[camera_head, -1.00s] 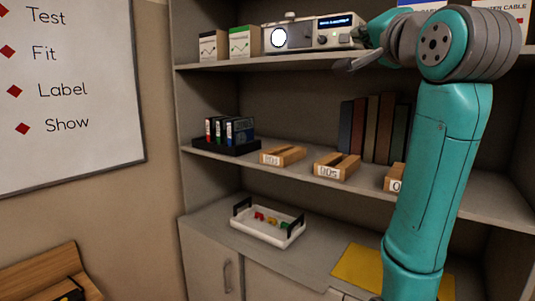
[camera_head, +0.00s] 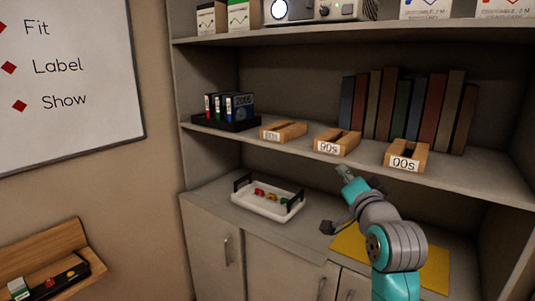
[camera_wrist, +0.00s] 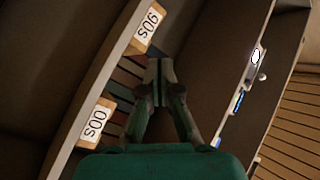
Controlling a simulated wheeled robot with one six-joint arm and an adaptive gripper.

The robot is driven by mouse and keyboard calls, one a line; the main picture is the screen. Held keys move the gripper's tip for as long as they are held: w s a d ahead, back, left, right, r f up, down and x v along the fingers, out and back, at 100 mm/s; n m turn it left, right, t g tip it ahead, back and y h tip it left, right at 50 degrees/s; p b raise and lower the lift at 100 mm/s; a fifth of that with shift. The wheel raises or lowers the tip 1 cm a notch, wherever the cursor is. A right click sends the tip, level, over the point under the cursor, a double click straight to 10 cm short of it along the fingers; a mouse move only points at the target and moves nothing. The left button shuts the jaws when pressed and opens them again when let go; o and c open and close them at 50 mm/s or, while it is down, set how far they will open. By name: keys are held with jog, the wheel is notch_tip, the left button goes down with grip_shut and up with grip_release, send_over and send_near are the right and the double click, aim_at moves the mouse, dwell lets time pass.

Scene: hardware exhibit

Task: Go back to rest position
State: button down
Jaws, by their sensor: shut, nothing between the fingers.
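My gripper (camera_wrist: 159,92) is shut and empty in the wrist view, with its fingertips together. In the head view my gripper (camera_head: 344,172) is small, in front of the shelf unit, below the middle shelf's front edge and above the yellow mat (camera_head: 436,266). It appears apart from everything around it. My arm rises from the lower right, bent low over the counter.
Wooden holders labelled 90s (camera_head: 330,148) and 00s (camera_head: 404,163) stand at the middle shelf's edge (camera_head: 360,173), just above my gripper. A white tray (camera_head: 262,210) with small coloured pieces is on the counter to its left. Several books (camera_head: 400,105) stand behind.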

jog(key=s+f+n+g, duration=0.1)
jog(key=s+f, duration=0.3)
jog(key=f, duration=0.6)
jog(key=s+f, duration=0.4)
jog(key=f, duration=0.7)
jog(key=s+f+n+g+h, duration=0.1)
jog(key=s+f+n, duration=0.1)
jog(key=s+f, duration=1.15)
jog(key=s+f+n+g, duration=0.1)
jog(key=s+f+n, duration=0.3)
jog(key=s, duration=1.6)
jog(key=s+r+n+g, duration=0.1)
jog(key=s, duration=1.4)
jog(key=shift+s+d+r+h, duration=0.15)
jog(key=shift+s+d+h, duration=0.05)
jog(key=shift+s+h, duration=0.1)
